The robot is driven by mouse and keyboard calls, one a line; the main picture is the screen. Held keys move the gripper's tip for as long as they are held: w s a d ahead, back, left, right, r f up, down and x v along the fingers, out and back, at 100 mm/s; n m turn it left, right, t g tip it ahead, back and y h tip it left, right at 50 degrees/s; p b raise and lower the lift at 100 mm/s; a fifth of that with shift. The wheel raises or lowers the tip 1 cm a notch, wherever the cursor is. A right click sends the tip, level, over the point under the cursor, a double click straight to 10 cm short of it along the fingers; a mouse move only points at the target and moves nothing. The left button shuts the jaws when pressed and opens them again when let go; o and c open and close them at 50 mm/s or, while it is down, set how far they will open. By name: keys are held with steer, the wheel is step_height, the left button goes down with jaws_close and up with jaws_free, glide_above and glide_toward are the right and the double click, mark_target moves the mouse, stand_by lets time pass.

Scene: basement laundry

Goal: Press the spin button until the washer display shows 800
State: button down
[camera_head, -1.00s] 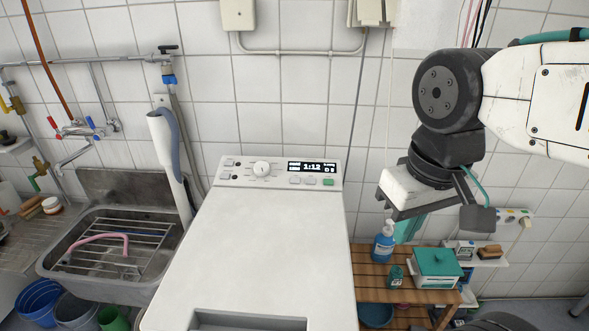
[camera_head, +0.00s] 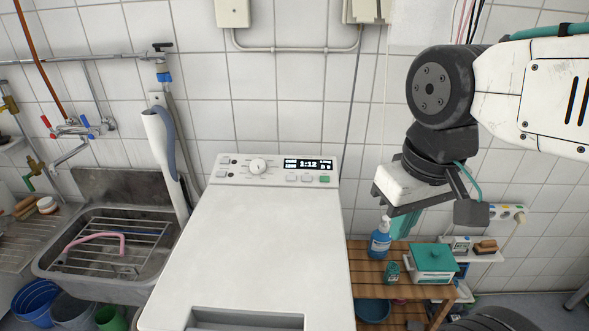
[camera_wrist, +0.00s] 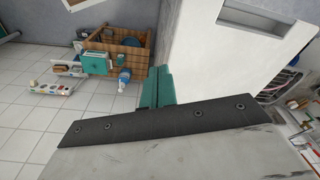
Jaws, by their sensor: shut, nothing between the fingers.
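The white top-loading washer (camera_head: 255,245) stands in the middle of the head view with its lid down. Its display (camera_head: 308,163) reads 1:12 in large digits; the smaller text is too small to read. Below the display are two pale buttons (camera_head: 299,178) and a green button (camera_head: 324,179); I cannot tell which is spin. A round knob (camera_head: 258,167) sits left of the display. My gripper (camera_head: 404,222) points down to the right of the washer, apart from the panel. Its teal fingers are shut and empty in the wrist view (camera_wrist: 160,85), beside the washer's white body (camera_wrist: 215,55).
A wooden shelf (camera_head: 372,278) right of the washer holds a blue bottle (camera_head: 380,240) and a teal-lidded box (camera_head: 433,261), below my gripper. A metal sink (camera_head: 75,270) stands left. A grey-and-white hose or pipe (camera_head: 160,150) rises beside the washer. Space above the lid is clear.

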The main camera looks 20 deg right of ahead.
steer(key=w+d+f+m+h, duration=0.1)
steer(key=w+d+f+m, duration=0.15)
steer(key=w, duration=0.35)
steer(key=w+d+f+m+h, duration=0.1)
steer(key=w+d+f, duration=0.1)
steer(key=w+f, duration=0.25)
steer(key=m+t+y, duration=0.1)
steer(key=m+t, duration=0.6)
steer(key=m, duration=0.5)
glide_toward(307, 178)
steer(key=s+d, duration=0.1)
steer(key=d, duration=0.1)
steer(key=s+d, duration=0.1)
steer(key=d, duration=0.1)
steer(key=shift+s+r, duration=0.15)
steer(key=w+a+r+m+t+y, duration=0.3)
steer(key=w+a+r+m, duration=0.1)
steer(key=m, duration=0.2)
steer(key=shift+w+r+m, duration=0.25)
steer(key=shift+r+m, duration=0.05)
steer(key=shift+m, duration=0.05)
steer(key=shift+f, duration=0.1)
